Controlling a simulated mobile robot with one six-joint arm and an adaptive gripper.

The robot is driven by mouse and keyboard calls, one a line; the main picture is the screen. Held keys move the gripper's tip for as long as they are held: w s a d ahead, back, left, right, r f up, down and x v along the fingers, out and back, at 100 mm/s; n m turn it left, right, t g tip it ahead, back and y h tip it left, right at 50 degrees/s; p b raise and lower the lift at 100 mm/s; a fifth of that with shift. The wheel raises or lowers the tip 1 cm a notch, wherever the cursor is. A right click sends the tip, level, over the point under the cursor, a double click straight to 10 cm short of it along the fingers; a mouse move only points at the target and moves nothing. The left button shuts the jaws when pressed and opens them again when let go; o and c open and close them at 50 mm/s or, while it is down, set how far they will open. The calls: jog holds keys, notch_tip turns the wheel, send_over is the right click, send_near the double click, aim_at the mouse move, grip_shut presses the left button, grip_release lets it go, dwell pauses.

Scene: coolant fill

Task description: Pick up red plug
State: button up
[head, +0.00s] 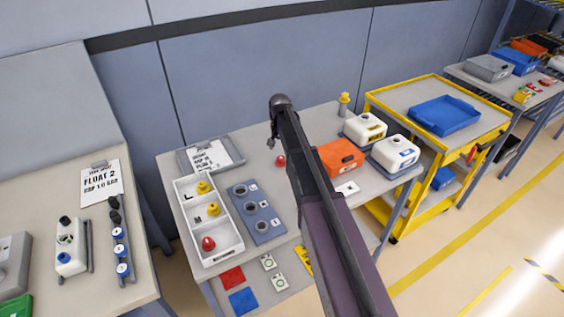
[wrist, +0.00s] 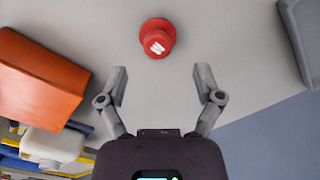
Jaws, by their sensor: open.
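A red plug (wrist: 157,38) with a white mark on its top stands on the grey table in the wrist view, just beyond my fingertips. It also shows in the head view (head: 280,160), left of the orange box. My gripper (wrist: 161,82) is open and empty, its two fingers apart on the near side of the plug and not touching it. In the head view my arm hides most of the area around the gripper (head: 272,142). Another red plug (head: 208,243) sits in the front compartment of the white tray (head: 238,246), with yellow plugs (head: 203,187) in the other compartments.
An orange box (head: 341,157) stands right of the loose plug and shows at left in the wrist view (wrist: 40,75). White tanks (head: 396,153) stand beyond it. A grey holed block (head: 263,229) and a clipboard (head: 221,152) lie to the left. Bare tabletop surrounds the plug.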

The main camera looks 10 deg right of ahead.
aim_at(281, 157)
jog(key=shift+f, duration=0.15)
jog(key=shift+d+f+b, duration=0.15)
jog(key=shift+f+b, duration=2.35)
jog(key=shift+b, duration=0.15)
jog(key=c, duration=0.9)
